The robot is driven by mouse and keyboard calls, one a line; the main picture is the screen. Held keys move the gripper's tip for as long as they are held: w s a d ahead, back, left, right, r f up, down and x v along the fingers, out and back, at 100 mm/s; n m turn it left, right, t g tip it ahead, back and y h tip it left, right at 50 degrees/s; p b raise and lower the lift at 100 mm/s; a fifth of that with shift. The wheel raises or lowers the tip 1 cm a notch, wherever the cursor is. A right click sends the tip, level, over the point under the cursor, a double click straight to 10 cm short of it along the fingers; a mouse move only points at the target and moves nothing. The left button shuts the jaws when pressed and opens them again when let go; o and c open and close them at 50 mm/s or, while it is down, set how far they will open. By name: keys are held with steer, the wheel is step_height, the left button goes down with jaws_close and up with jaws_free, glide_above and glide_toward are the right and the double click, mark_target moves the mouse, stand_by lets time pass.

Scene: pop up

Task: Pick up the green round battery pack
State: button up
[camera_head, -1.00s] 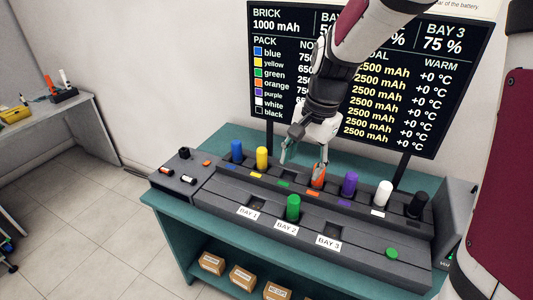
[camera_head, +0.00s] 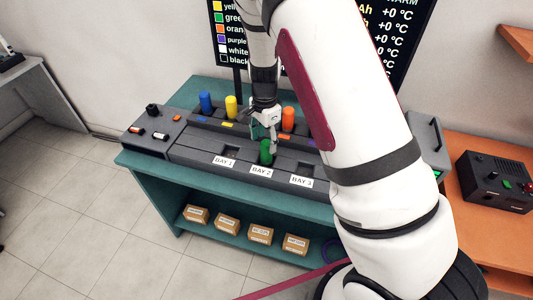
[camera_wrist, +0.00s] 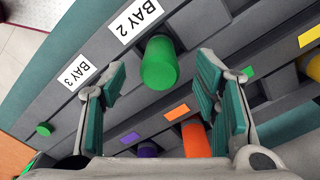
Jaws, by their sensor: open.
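The green round battery pack (camera_head: 266,152) stands upright in the slot behind the BAY 2 label (camera_head: 261,171). In the wrist view its round green top (camera_wrist: 159,60) lies between and just beyond my fingertips. My gripper (camera_head: 264,133) is open and empty, pointing down just above and behind the pack, with one finger beside it in the head view. I cannot tell whether a finger touches it. The pack's lower part is hidden in the slot.
Blue (camera_head: 205,102), yellow (camera_head: 231,106) and orange (camera_head: 288,118) packs stand in the rear row. A purple pack (camera_wrist: 148,149) shows in the wrist view. A green button (camera_wrist: 44,129) is beyond BAY 3. My arm hides the console's right part.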

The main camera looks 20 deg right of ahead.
mark_target(266, 152)
steer(key=shift+d+f+p, duration=0.15)
steer(key=shift+f+p, duration=0.35)
steer(key=shift+f, duration=2.7)
steer(key=shift+c, duration=0.2)
jaws_close()
